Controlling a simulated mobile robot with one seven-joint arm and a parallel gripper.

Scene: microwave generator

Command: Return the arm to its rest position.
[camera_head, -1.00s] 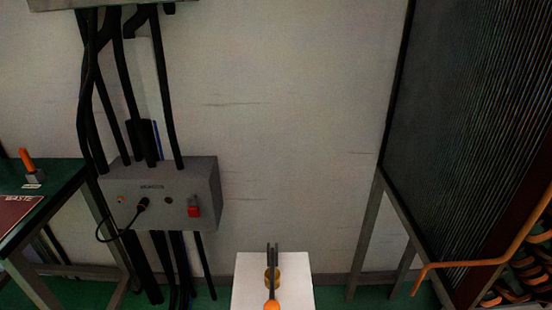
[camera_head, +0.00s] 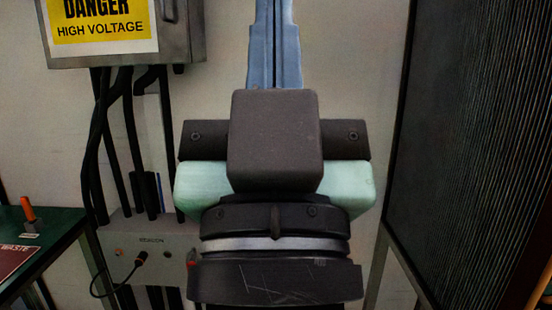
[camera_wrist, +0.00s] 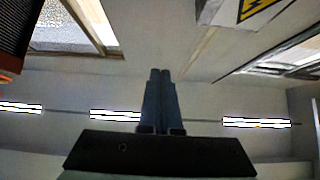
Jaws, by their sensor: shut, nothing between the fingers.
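My gripper (camera_head: 274,12) stands upright in the middle of the head view, with its blue-grey fingers pointing up and its tips at or past the top edge. The fingers are together, with nothing between them. In the wrist view the fingers (camera_wrist: 160,74) also lie side by side and point toward the ceiling side of the room. The dark wrist and the pale green gripper body fill the lower middle of the head view and hide what is behind them.
A green-topped table (camera_head: 62,222) with an orange-handled item (camera_head: 28,210) stands far left. A large dark ribbed panel (camera_head: 470,140) is close on the right.

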